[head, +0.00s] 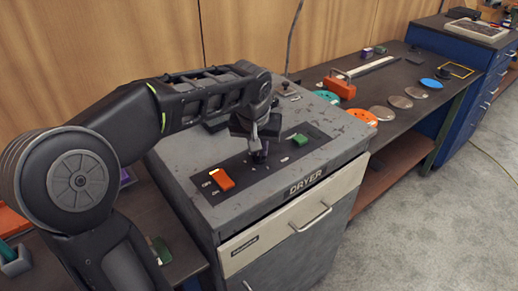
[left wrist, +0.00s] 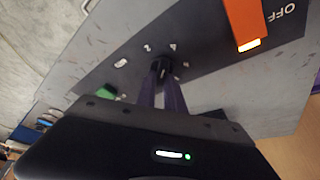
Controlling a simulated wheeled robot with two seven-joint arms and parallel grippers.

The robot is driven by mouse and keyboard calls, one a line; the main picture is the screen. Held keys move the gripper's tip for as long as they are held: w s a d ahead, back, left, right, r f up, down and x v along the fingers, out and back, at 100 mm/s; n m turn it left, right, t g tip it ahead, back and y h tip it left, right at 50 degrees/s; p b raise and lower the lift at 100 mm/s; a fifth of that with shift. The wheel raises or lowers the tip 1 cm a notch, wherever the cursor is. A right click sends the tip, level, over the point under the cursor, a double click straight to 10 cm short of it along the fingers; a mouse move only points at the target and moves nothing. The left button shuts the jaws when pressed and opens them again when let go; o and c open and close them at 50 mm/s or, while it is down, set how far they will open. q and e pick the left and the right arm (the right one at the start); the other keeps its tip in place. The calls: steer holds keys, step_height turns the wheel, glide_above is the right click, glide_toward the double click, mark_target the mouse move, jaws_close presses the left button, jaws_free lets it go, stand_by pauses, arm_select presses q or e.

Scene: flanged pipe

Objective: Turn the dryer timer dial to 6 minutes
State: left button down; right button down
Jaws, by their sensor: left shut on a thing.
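The dryer (head: 300,165) is a grey cabinet with a dark control panel on its top and "DRYER" on its front edge. My left gripper (head: 258,152) points down over the panel and is shut on the black timer dial (head: 259,157). In the left wrist view the two fingers (left wrist: 163,88) close on the dial (left wrist: 161,68), with small white marks around it. Which mark the dial points to is too small to tell. My right gripper is in neither view.
On the panel, an orange switch (head: 222,180) sits left of the dial by the OFF label, and a green button (head: 300,139) sits to its right. A bench (head: 395,100) with discs and an orange block (head: 339,87) stands behind at the right. Grey floor (head: 450,210) is clear at the right.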

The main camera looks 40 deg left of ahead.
arm_select(q)
steer(key=m+h, duration=0.2)
steer(key=m, duration=0.4)
steer(key=m+h, duration=0.1)
steer(key=m, duration=0.3)
steer(key=shift+h, duration=0.4)
steer(key=shift+m+g+h+b, duration=0.35)
steer(key=shift+m+g+h, duration=0.25)
steer(key=shift+m, duration=1.4)
steer(key=c, duration=1.4)
jaws_free()
steer(key=shift+c, duration=0.2)
